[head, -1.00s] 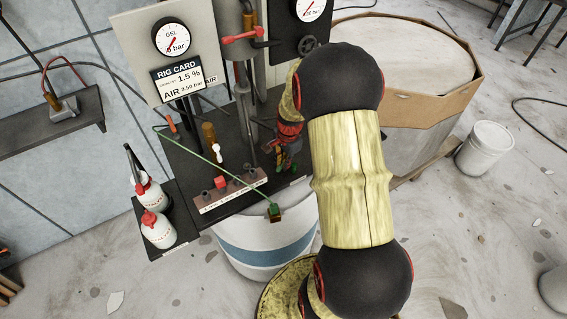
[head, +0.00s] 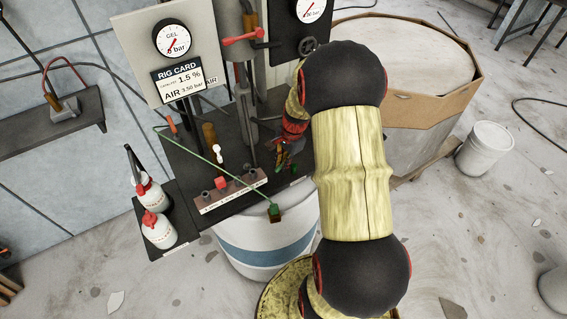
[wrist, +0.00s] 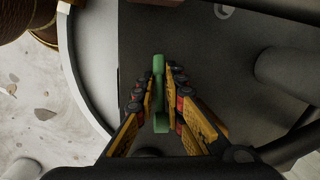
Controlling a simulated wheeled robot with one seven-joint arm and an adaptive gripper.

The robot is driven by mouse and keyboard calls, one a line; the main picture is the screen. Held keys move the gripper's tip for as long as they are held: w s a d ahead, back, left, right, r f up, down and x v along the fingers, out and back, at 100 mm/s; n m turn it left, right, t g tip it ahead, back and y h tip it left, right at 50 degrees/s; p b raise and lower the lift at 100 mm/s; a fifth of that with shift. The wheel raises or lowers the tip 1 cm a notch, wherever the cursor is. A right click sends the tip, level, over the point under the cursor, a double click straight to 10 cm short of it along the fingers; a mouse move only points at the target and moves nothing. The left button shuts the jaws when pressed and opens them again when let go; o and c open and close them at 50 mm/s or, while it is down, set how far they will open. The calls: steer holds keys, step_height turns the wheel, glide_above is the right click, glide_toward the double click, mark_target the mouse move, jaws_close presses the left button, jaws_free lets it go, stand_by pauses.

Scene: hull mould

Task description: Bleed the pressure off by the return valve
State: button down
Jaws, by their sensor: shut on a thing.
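A green handle (wrist: 158,95), which I take to be the return valve's, shows upright between my fingers in the wrist view. My gripper (wrist: 157,78) is shut on it, with one finger on each side. In the head view my gripper (head: 282,158) is low over the right part of the dark rig top (head: 244,145), and the arm hides part of it. The valve body is hidden. The gel gauge (head: 172,40) is on the pale panel, its needle pointing toward the lower left. A second gauge (head: 311,8) is cut by the top edge.
A red lever (head: 243,38) and a black handwheel (head: 308,46) stand behind my gripper. A green line crosses the rig front to a green block (head: 274,210). Red-capped bottles (head: 157,228) stand at the left. A white bucket (head: 486,148) is on the floor at the right.

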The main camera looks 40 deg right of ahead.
steer(key=y, duration=0.1)
steer(key=r+y, duration=0.1)
steer(key=y, duration=0.1)
steer(key=t+y+p, duration=0.1)
steer(key=shift+w+a+r+y, duration=0.1)
steer(key=shift+a+r+y, duration=0.2)
steer(key=shift+y, duration=0.1)
steer(key=shift+a+r+t+y+p, duration=0.1)
steer(key=shift+r+t+y+p, duration=0.2)
steer(key=shift+y, duration=0.55)
steer(key=shift+a+r+t+y+p, duration=0.1)
steer(key=shift+r+t+y+p, duration=0.2)
steer(key=shift+y, duration=0.55)
steer(key=shift+w+r, duration=0.1)
steer(key=c, duration=1.9)
jaws_free()
steer(key=shift+o, duration=0.3)
steer(key=shift+m, duration=0.3)
steer(key=v, duration=1.2)
steer(key=shift+d, duration=0.1)
